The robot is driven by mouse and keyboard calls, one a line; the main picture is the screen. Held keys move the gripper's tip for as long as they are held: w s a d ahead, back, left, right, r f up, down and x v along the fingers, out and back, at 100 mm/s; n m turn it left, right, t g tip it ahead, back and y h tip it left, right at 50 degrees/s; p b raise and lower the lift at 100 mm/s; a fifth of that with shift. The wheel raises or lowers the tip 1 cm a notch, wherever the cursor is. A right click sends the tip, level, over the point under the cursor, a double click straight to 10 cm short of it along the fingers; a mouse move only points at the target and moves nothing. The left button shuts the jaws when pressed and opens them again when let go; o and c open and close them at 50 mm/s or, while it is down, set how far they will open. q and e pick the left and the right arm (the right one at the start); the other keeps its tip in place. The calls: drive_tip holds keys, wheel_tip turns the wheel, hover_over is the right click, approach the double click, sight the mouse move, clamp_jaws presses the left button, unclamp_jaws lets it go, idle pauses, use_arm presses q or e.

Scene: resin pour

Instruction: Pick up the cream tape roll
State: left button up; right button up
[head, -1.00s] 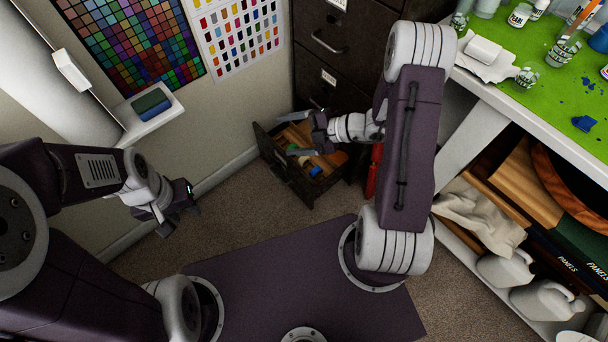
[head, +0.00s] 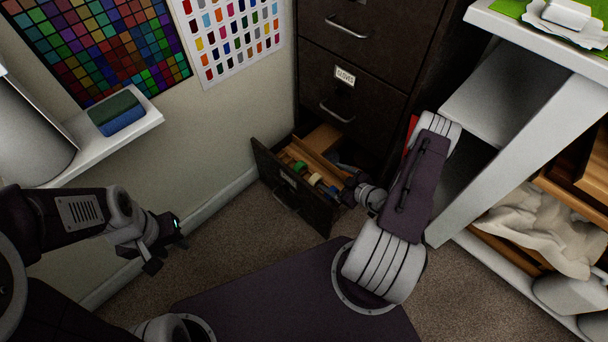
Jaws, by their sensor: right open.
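A cream tape roll (head: 300,166) appears to lie in the open bottom drawer (head: 290,201), in a row with a green roll (head: 315,179) and a dark blue one (head: 333,191). It is small in this view. My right gripper (head: 345,183) reaches over the right end of the drawer, to the right of the rolls and apart from the cream one. It is open, and its fingertips are dark and partly lost against the drawer's shadow. My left gripper (head: 166,245) hangs at the left near the wall, open and empty, well away from the drawer.
The dark cabinet (head: 350,60) stands behind the drawer. Wooden pieces (head: 320,140) lie in the drawer. A white bench frame (head: 520,140) rises to the right of my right arm. A wall shelf (head: 150,118) with folded cloths is above my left gripper. The carpet before the drawer is clear.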

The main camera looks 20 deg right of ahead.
drive_tip(key=shift+w+a+f, duration=0.15)
drive_tip(key=shift+w+a, duration=0.05)
drive_tip(key=shift+w, duration=0.2)
drive_tip(key=b, duration=0.6)
approach(318, 182)
drive_tip(key=shift+w+a+r, duration=0.3)
drive_tip(key=shift+w+a, duration=0.45)
drive_tip(key=shift+a, duration=0.15)
drive_tip(key=shift+w+a, duration=0.1)
drive_tip(key=shift+w, duration=0.3)
drive_tip(key=b+x, duration=0.3)
drive_tip(key=x, duration=0.2)
drive_tip(key=shift+f, duration=0.15)
drive_tip(key=shift+w+b, duration=0.3)
drive_tip(key=shift+b, duration=0.05)
use_arm(q)
wheel_tip(318, 182, down, 10)
drive_tip(key=shift+w+a+r, duration=0.15)
drive_tip(key=shift+w+r, duration=0.05)
drive_tip(key=shift+w, duration=0.15)
use_arm(e)
drive_tip(key=shift+a, duration=0.1)
